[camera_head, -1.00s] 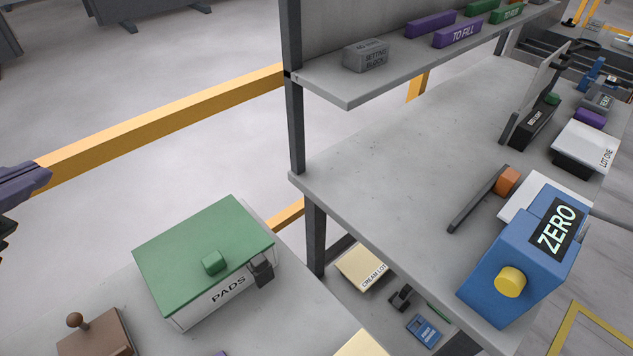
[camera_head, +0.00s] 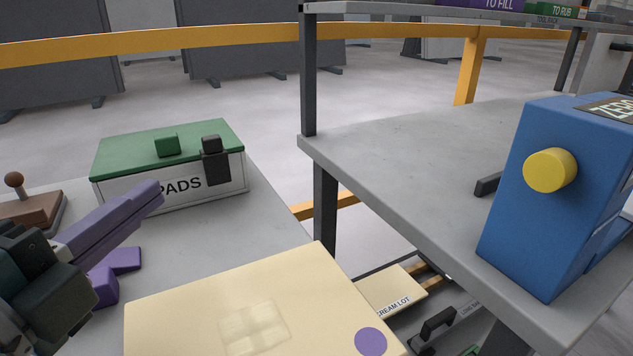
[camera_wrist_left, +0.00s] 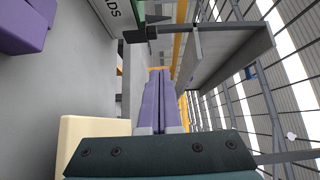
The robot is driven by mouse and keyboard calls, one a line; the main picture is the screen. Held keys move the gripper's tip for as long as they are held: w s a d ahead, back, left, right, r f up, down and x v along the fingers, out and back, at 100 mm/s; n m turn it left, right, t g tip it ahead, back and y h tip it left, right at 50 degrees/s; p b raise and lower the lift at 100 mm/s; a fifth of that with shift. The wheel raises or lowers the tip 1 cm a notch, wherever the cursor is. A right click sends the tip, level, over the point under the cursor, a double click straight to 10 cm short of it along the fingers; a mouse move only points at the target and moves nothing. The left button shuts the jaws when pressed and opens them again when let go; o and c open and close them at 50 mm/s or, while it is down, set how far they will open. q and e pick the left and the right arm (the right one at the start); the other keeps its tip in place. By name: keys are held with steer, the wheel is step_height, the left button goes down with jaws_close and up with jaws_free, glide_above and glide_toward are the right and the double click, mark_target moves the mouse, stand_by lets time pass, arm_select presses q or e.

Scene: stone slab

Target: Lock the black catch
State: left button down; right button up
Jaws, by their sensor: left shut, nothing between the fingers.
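The black catch (camera_head: 215,168) is on the front of a white box (camera_head: 232,178) lettered PADS with a green lid (camera_head: 120,150). The lid lies closed on the box. The catch's upper block rises at the lid's front edge; I cannot tell whether it is hooked over. The catch also shows in the left wrist view (camera_wrist_left: 145,33), near the top. My left gripper (camera_head: 160,190) has purple fingers, shut and empty. In the head view its tips lie in front of the box's lettering, left of the catch. In the left wrist view the fingertips (camera_wrist_left: 160,72) appear apart from the catch. My right gripper is not in view.
A cream box (camera_head: 190,315) stands in front on the grey bench. A purple block (camera_head: 120,262) lies beneath my left gripper. A brown block with a knobbed lever (camera_head: 25,205) is left of the PADS box. A grey shelf unit (camera_head: 400,150) carrying a blue ZERO box (camera_head: 545,220) stands right.

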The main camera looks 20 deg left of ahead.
arm_select(q)
steer(key=shift+s+d+f+m+h, duration=0.15)
steer(key=shift+d+f+m+h, duration=0.15)
steer(key=shift+d+f, duration=0.2)
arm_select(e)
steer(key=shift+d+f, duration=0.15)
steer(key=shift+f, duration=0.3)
arm_select(q)
steer(key=shift+a, duration=0.1)
steer(key=p, duration=0.2)
glide_toward(221, 143)
steer(key=w+d, duration=0.3)
steer(key=shift+w+a+b, duration=0.3)
steer(key=shift+w+a, duration=1.05)
steer(key=shift+a, duration=0.3)
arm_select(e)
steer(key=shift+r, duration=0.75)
